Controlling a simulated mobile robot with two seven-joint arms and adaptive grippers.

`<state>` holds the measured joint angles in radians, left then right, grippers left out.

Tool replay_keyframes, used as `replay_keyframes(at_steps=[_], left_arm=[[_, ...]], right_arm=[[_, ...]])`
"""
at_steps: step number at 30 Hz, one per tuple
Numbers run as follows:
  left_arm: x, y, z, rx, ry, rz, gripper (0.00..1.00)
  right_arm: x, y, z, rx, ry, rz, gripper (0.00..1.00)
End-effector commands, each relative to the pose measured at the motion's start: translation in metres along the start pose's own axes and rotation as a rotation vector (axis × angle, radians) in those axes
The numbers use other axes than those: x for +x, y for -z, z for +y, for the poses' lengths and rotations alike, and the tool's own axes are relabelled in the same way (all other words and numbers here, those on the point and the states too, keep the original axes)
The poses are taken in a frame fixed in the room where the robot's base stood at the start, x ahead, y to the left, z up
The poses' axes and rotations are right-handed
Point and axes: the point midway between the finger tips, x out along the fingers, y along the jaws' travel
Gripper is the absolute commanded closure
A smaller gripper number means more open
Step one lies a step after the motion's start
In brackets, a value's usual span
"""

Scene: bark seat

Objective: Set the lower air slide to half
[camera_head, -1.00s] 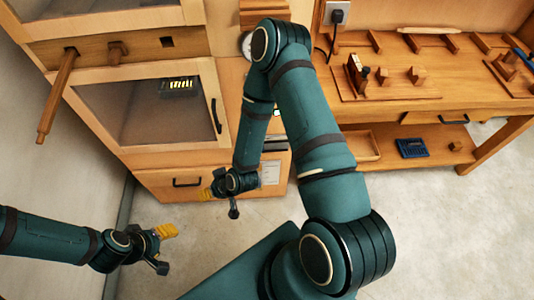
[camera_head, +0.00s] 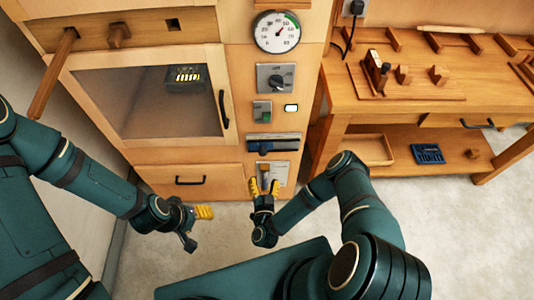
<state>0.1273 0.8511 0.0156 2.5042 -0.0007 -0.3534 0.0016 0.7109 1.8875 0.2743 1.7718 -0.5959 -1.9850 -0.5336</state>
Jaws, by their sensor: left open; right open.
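Above the strip are a green switch (camera_head: 262,112), a lit display (camera_head: 291,107), a knob (camera_head: 276,78) and a round gauge (camera_head: 277,32). A glass door (camera_head: 150,95) is left. A wooden rod (camera_head: 55,70) juts out upper left. A workbench (camera_head: 430,100) stands right.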

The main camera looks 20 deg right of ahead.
Motion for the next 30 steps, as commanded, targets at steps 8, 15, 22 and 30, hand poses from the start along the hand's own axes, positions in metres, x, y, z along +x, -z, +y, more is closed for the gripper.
replay_keyframes(at_steps=[8, 15, 22, 30], left_arm=[[0.011, 0.001, -0.004, 0.001, 0.000, 0.006, 0.43], [0.021, 0.003, -0.008, 0.001, 0.001, 0.011, 0.43], [0.026, 0.003, -0.010, 0.002, 0.001, 0.014, 0.43], [0.027, 0.004, -0.010, 0.002, 0.001, 0.015, 0.43]], right_arm=[[0.051, -0.001, 0.001, -0.001, 0.000, 0.003, 0.38], [0.096, -0.001, 0.001, -0.001, 0.000, 0.000, 0.38], [0.122, -0.001, 0.000, 0.000, 0.002, -0.002, 0.38], [0.129, 0.000, 0.000, 0.000, 0.002, -0.004, 0.38]])
